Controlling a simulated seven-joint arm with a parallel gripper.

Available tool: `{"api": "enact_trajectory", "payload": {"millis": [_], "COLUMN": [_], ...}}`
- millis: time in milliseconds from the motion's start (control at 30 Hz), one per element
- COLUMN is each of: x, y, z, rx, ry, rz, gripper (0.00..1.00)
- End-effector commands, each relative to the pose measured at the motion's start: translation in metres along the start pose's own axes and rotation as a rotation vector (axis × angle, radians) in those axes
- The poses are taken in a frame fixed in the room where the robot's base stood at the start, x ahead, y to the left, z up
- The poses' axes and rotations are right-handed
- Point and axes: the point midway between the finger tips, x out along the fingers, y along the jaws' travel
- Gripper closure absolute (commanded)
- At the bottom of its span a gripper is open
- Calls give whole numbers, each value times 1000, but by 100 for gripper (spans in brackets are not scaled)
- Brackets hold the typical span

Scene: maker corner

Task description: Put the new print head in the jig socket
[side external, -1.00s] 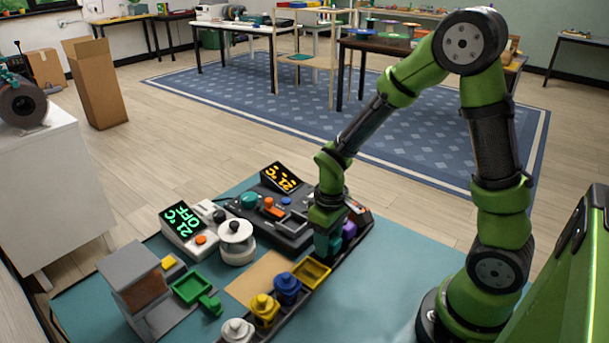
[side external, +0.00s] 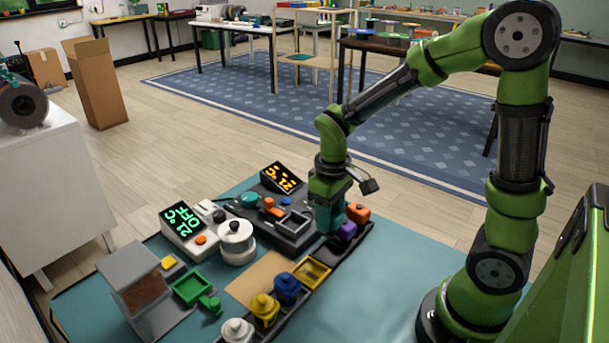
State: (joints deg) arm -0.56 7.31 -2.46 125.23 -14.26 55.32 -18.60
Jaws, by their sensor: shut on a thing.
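My gripper (side external: 328,228), with teal at its lower end, points down over the dark rack (side external: 345,246), just left of a purple piece (side external: 347,230). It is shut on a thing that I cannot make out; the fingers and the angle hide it. A dark grey station (side external: 275,228) with an amber display (side external: 283,178) stands left of the gripper. A square, open-topped frame (side external: 294,221) on it looks like the jig socket, but I cannot be sure. Which piece is the new print head I cannot tell.
The rack also holds an orange piece (side external: 357,212), a yellow tray (side external: 311,272), and blue (side external: 287,288), yellow (side external: 264,308) and white (side external: 236,330) knobbed pieces. A white unit with a green display (side external: 181,222), a green tray (side external: 192,288) and a grey stand (side external: 135,280) are left. The teal mat's right side is clear.

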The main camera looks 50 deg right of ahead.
Motion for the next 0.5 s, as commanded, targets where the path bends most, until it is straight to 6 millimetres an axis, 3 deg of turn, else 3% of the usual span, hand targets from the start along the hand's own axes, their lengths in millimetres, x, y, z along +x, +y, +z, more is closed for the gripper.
{"api": "enact_trajectory", "payload": {"millis": [100, 233, 500], "x": [-17, -19, -23], "y": [0, 1, 4], "z": [0, -13, -81], "rx": [1, 0, -3], "ry": [-1, -21, -17], "rz": [0, 2, 3], "gripper": [92, 92, 92]}}
